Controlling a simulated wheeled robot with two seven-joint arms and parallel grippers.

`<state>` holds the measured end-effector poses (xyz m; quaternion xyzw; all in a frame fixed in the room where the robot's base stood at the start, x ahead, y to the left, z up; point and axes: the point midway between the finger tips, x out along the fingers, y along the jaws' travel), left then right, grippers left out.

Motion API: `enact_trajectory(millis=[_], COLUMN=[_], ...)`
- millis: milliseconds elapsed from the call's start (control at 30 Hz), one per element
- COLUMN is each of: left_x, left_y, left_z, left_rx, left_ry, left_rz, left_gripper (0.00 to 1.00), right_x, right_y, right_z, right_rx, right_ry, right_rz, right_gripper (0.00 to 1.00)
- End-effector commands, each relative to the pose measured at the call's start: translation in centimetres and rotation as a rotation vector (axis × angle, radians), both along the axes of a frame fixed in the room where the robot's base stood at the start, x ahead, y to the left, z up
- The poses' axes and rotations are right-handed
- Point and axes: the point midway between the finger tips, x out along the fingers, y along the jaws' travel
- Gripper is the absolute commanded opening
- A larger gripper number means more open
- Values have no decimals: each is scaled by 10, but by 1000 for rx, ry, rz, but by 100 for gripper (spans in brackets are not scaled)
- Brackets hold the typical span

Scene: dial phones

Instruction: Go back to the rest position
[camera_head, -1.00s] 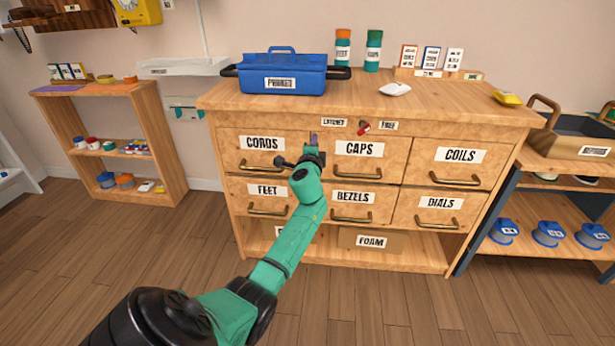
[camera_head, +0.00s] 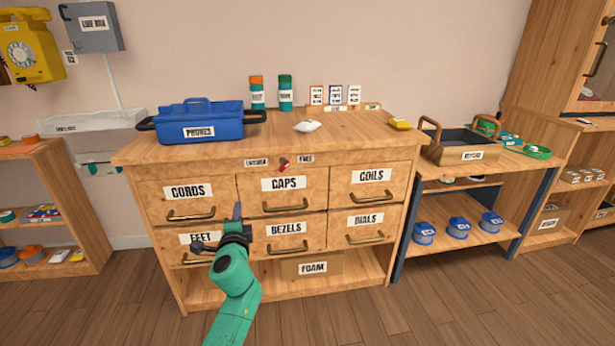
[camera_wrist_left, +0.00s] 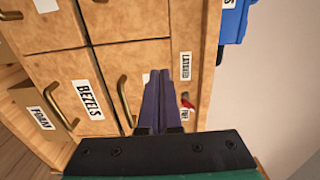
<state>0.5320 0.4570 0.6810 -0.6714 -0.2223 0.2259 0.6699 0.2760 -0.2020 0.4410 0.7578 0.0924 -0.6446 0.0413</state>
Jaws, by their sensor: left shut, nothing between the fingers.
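My left gripper (camera_head: 238,212) is at the end of the green arm, in front of the wooden drawer cabinet (camera_head: 145,160). In the head view its tip overlaps the cabinet front between the CORDS and FEET drawers on the left and the CAPS and BEZELS drawers on the right. In the left wrist view its purple fingers (camera_wrist_left: 162,100) are together with nothing between them, over the cabinet front. The drawers look shut. My right gripper is in neither view.
On the cabinet top stand a blue PHONES toolbox (camera_head: 199,121), two bottles, cards, a white object (camera_head: 307,126) and a yellow item. A red lever (camera_head: 284,164) sits between the LATCHED and FREE labels. Shelves flank the cabinet. The wooden floor (camera_head: 345,318) in front is clear.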

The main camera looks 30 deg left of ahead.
Motion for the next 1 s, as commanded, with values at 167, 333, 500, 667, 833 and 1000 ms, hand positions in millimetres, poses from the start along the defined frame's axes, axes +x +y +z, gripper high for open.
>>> enact_trajectory(millis=[167, 333, 500, 667, 833, 1000], left_x=[-3, -45, -113, -164, -212, -260], left_y=[-2, -32, -105, -162, -213, -258], left_z=[-5, -80, -172, -213, -233, -240], left_rx=[-26, -431, -916, -1163, -1335, -1464], left_ry=[0, 51, 240, 416, 588, 764], left_rz=[4, 84, 211, 298, 371, 436], left_gripper=[0, 0, 0, 0, 0, 0], right_x=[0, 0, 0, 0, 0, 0], right_y=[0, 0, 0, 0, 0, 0], right_z=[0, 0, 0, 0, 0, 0], right_rx=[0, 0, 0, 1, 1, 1], right_ry=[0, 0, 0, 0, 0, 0], right_rz=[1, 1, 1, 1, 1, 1], right_gripper=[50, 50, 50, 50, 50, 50])
